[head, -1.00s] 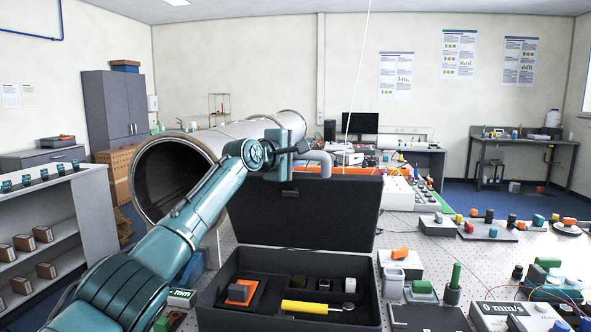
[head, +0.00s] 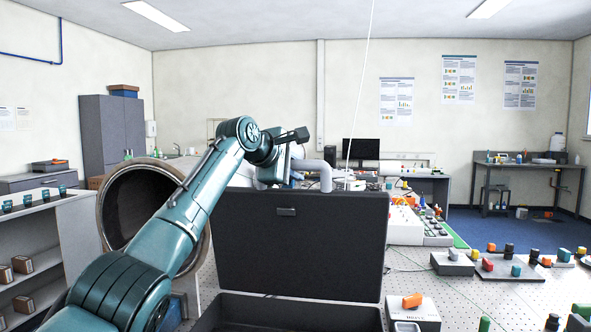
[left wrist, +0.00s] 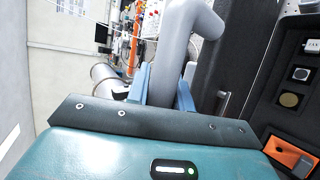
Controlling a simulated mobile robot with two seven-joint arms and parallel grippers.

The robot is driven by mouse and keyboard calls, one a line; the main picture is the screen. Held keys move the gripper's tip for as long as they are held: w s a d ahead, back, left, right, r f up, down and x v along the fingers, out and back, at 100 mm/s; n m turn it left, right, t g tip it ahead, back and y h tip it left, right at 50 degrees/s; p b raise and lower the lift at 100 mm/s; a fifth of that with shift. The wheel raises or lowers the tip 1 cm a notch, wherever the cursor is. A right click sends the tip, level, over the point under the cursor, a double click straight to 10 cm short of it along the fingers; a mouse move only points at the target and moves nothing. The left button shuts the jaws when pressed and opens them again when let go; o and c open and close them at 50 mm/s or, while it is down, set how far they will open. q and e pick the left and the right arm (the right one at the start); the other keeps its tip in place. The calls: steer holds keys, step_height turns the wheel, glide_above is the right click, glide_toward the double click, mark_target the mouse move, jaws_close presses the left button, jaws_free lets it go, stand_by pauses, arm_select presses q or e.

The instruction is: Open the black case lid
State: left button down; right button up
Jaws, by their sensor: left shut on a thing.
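The black case lid (head: 300,240) stands up, open, at the back of the black case (head: 285,312). A thick grey bent handle (head: 327,168) rises at the lid's upper edge. My left gripper (head: 287,165) is at that edge, its fingers partly hidden by the arm. In the left wrist view, its blue fingers (left wrist: 165,92) are shut on the grey handle (left wrist: 177,45). The dark lid (left wrist: 225,50) and the case interior (left wrist: 290,100) with several items show to the right there. My right gripper is in neither view.
A large metal pipe (head: 125,212) lies behind my left arm. A white box with an orange part (head: 412,303) stands right of the case. Several small devices (head: 510,268) sit farther right on the perforated table. A grey shelf (head: 75,235) is at left.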

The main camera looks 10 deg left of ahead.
arm_select(q)
steer(key=shift+f, duration=0.6)
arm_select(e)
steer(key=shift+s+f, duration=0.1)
arm_select(q)
steer(key=c, duration=1.5)
jaws_free()
steer(key=shift+w, duration=0.1)
steer(key=shift+o, duration=1.3)
steer(key=shift+r, duration=0.1)
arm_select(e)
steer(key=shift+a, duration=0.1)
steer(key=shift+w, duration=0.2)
arm_select(q)
steer(key=shift+s+a+r+b, duration=0.2)
steer(key=shift+s+b, duration=0.2)
steer(key=shift+b, duration=0.15)
steer(key=b+v, duration=0.4)
steer(key=v, duration=0.8)
steer(key=shift+r, duration=0.3)
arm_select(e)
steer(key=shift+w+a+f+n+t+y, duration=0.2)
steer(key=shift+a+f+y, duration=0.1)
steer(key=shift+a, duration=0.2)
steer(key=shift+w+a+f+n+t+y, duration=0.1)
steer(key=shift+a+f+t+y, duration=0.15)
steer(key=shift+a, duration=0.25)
